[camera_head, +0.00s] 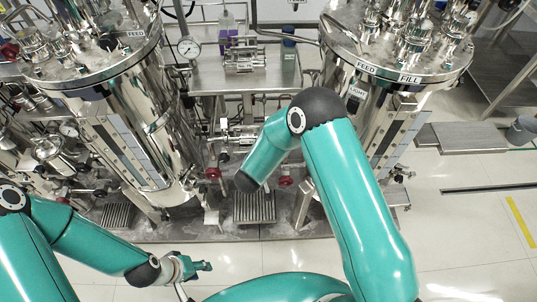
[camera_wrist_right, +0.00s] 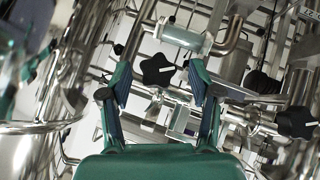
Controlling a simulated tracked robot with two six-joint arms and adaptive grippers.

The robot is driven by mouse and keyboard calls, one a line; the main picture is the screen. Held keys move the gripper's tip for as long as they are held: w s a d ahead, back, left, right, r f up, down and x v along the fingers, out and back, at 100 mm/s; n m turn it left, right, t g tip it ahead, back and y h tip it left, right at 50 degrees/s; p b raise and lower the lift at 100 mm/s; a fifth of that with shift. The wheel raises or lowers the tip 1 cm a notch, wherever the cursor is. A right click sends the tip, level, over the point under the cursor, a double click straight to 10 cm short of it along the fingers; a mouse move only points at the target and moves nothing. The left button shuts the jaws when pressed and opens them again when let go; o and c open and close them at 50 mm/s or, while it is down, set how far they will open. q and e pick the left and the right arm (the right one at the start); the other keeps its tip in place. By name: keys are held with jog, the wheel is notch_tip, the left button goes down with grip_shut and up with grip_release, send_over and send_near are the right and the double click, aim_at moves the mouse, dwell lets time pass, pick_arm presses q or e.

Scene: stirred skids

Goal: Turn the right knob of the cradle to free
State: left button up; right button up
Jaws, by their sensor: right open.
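In the right wrist view my right gripper (camera_wrist_right: 160,84) is open, with one finger on each side of a black star-shaped knob (camera_wrist_right: 158,70). The knob shows in the gap near the fingertips; I see no clear contact. A second black star knob (camera_wrist_right: 295,122) is farther right. Which of them is the cradle's right knob I cannot tell. In the head view, my right arm hides its gripper. A metal assembly (camera_head: 228,130) shows between the tanks, partly behind that arm. My left gripper (camera_head: 204,266) is low over the floor, away from the equipment; its opening is unclear.
A left tank (camera_head: 150,130) and a right tank (camera_head: 365,105) flank the middle piping. A steel table (camera_head: 205,75) stands behind, with a pressure gauge (camera_head: 189,47) near it. Red handwheels (camera_head: 212,173) sit low on the pipes. Floor at the right is largely clear.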

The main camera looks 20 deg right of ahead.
jog(key=v, duration=1)
jog(key=shift+r, duration=0.1)
jog(key=s+d+f+g+y, duration=0.25)
jog(key=s+d+f, duration=0.25)
jog(key=d+f, duration=0.55)
jog(key=s+a+f+g+y, duration=0.2)
jog(key=s+a+g+y, duration=0.3)
jog(key=s+a, duration=0.6)
jog(key=s+y, duration=0.2)
jog(key=s, duration=0.2)
jog(key=shift+f+m, duration=0.25)
jog(key=shift+m, duration=0.15)
